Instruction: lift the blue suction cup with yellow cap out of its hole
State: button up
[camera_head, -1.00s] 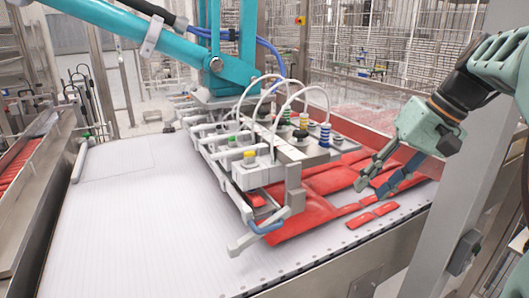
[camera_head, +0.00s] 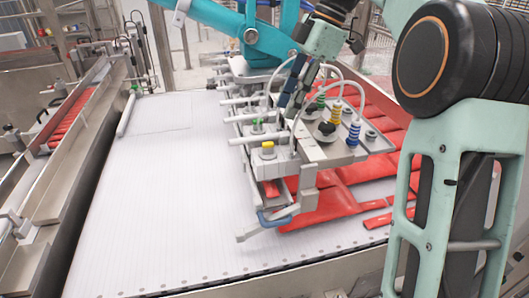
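The blue suction cup (camera_head: 354,133) is a ribbed blue stack with a pale, possibly yellowish top. It stands upright at the right part of the picker's grey plate (camera_head: 338,155). Its lower end and hole are not clearly seen. My gripper (camera_head: 283,93) hangs above the left part of the picker, up and left of the blue cup and apart from it. Its fingers point down and look spread, with nothing seen between them. White hoses pass close by the fingers.
A green-banded cup (camera_head: 321,98) and a yellow-banded cup (camera_head: 334,113) stand close to the blue one. A yellow knob (camera_head: 267,148) sits on a front-left block. Red packs (camera_head: 330,205) lie under the picker. The white conveyor (camera_head: 150,200) is clear at left.

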aim_at(269, 142)
jog(key=x, duration=1)
jog(key=shift+s+a, duration=0.2)
jog(key=shift+s, duration=0.05)
jog(key=shift+c, duration=0.4)
grip_shut()
